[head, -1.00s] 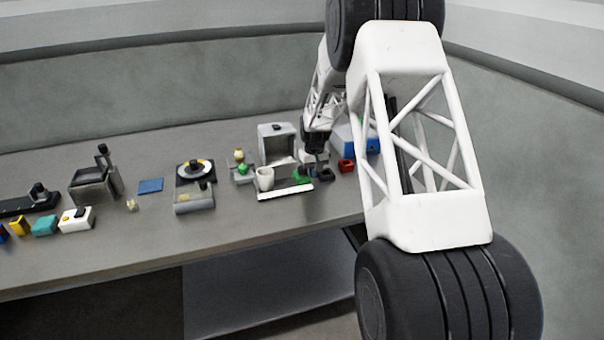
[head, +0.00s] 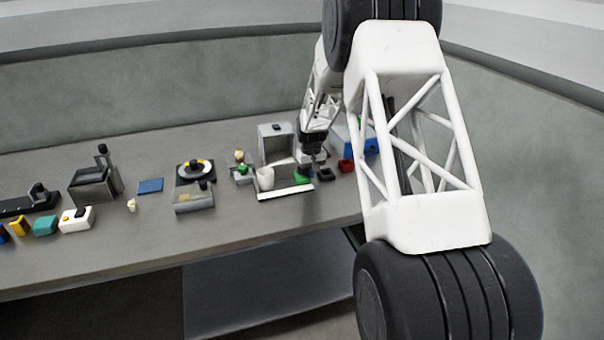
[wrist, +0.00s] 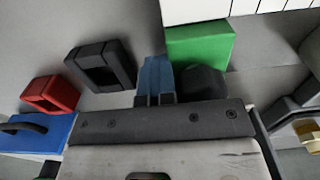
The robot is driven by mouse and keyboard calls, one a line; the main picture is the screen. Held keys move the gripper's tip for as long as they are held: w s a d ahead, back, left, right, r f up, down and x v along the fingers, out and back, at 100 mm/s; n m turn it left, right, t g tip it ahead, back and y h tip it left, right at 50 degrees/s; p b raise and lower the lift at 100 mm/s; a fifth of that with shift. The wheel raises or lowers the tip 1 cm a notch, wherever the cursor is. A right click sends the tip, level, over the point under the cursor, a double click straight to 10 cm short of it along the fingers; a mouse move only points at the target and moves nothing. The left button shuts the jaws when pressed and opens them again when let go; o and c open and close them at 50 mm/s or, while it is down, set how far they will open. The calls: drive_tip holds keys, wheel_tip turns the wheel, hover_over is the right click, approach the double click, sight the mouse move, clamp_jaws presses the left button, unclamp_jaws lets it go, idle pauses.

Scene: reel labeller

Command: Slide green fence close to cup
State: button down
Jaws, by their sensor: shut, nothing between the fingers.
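The green fence (head: 299,175) is a small block at the right end of the white strip, to the right of the pale cup (head: 265,177), with a gap between them. In the wrist view the green fence (wrist: 200,45) lies against the ruled white strip (wrist: 245,10), with a dark rounded part at its near side. My gripper (wrist: 156,70) is shut and empty, its bluish fingers together beside the fence's left side; I cannot tell whether they touch. In the head view my gripper (head: 313,166) is low, just right of the fence. A grey shape at the wrist view's right edge is unclear.
A black hollow block (wrist: 100,66) and a red hollow block (wrist: 50,93) lie left of my fingers in the wrist view, with a blue box (wrist: 35,132) beyond. A grey open housing (head: 276,144) stands behind the cup. Bench in front of the strip is clear.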

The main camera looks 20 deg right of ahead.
sight(293, 182)
drive_tip(key=shift+a, duration=4.05)
idle(0.5)
drive_tip(key=shift+d, duration=0.3)
drive_tip(key=shift+d, duration=0.3)
idle(0.4)
wheel_tip(293, 182, up, 8)
idle(1.3)
idle(0.4)
